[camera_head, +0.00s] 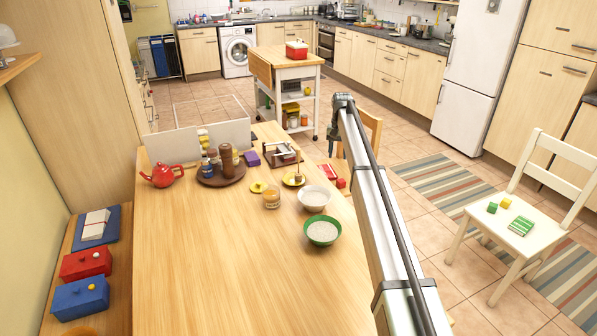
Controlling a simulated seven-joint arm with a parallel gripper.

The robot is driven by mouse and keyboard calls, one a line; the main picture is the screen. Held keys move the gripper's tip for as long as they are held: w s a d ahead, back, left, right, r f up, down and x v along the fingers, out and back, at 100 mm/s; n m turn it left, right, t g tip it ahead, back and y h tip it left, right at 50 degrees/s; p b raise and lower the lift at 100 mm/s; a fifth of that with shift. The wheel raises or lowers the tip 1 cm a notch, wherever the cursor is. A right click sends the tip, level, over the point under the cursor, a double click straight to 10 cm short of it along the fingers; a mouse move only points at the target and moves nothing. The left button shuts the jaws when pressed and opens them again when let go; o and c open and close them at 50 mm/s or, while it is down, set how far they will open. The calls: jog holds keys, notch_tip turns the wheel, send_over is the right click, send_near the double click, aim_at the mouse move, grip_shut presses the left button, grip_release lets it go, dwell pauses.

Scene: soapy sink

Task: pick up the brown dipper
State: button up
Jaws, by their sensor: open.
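A small brown thing with a thin upright stick, which looks like the brown dipper (298,177), stands on a yellow saucer (287,181) on the wooden table. It is small in the picture, so its exact shape is hard to tell. My arm reaches up along the table's right side, and its dark far joint is to the right of and beyond the saucer. My gripper's fingers cannot be made out. Nothing visible touches the dipper.
Near the saucer are a glass of amber liquid (271,199), a white bowl (314,196), a green bowl (322,231) and a wooden frame (281,155). A brown tray (234,180) with jars and a red teapot (162,175) stand left. The table's near left is clear.

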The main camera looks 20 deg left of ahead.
notch_tip(320, 180, up, 12)
jog(key=r+n, duration=0.1)
jog(key=n, duration=0.1)
send_over(298, 149)
jog(key=shift+w+f, duration=0.15)
jog(key=shift+f, duration=6.9)
jog(key=shift+c, duration=0.4)
grip_shut()
